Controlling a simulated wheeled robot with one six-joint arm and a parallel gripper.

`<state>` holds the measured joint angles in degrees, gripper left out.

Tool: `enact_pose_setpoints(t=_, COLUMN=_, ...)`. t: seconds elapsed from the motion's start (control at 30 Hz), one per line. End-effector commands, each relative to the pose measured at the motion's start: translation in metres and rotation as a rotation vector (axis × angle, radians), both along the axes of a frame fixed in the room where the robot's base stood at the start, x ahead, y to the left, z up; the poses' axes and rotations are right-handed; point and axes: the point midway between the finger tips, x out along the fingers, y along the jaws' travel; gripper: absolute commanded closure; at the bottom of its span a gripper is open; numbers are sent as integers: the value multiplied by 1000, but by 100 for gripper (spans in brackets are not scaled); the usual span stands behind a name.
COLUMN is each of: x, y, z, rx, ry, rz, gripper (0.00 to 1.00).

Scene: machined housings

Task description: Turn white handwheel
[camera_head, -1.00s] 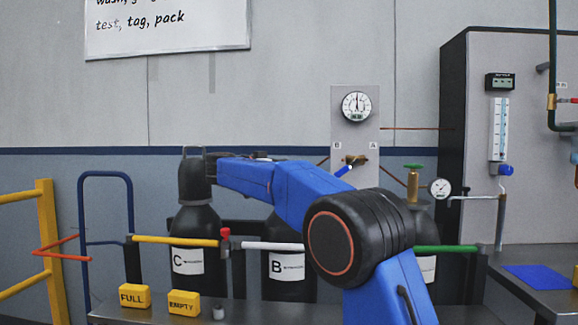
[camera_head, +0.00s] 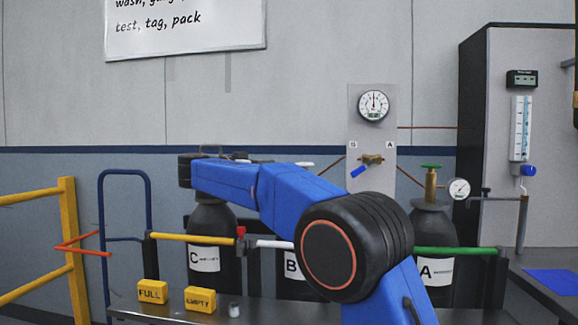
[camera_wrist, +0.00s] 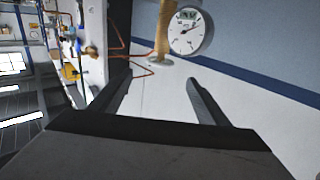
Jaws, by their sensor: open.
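A white handwheel (camera_head: 303,164) shows as a thin pale sliver just above my blue arm in the head view, above cylinder B (camera_head: 292,266). Its stem and most of its rim are hidden by my arm. In the wrist view my gripper (camera_wrist: 160,80) is open, with nothing between its two dark fingers. A brass valve body (camera_wrist: 164,28) and a round gauge (camera_wrist: 190,31) lie beyond the fingertips. No white handwheel can be made out there. In the head view my gripper's fingers cannot be made out clearly behind the arm's far end.
Cylinder C (camera_head: 209,243) stands left, cylinder A (camera_head: 436,240) with a green handwheel (camera_head: 431,166) right. Yellow (camera_head: 192,239), white and green (camera_head: 455,251) bars cross in front. FULL (camera_head: 152,292) and EMPTY (camera_head: 200,299) blocks sit on the ledge. A gauge panel (camera_head: 357,100) is behind.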

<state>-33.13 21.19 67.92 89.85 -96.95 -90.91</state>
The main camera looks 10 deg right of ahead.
Motion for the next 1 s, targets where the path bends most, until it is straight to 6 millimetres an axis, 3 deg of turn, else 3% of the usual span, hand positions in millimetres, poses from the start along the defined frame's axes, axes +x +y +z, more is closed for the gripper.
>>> enact_pose_setpoints(t=0.2, x=-15, y=32, z=0, rx=0, ry=-1, rz=1, gripper=31)
enact_pose_setpoints(t=0.43, x=-23, y=46, z=0, rx=0, ry=-1, rz=0, gripper=31)
enact_pose_setpoints(t=0.83, x=-22, y=43, z=4, rx=-3, ry=-12, rz=10, gripper=31)
enact_pose_setpoints(t=1.0, x=-12, y=16, z=36, rx=-39, ry=-115, rz=114, gripper=31)
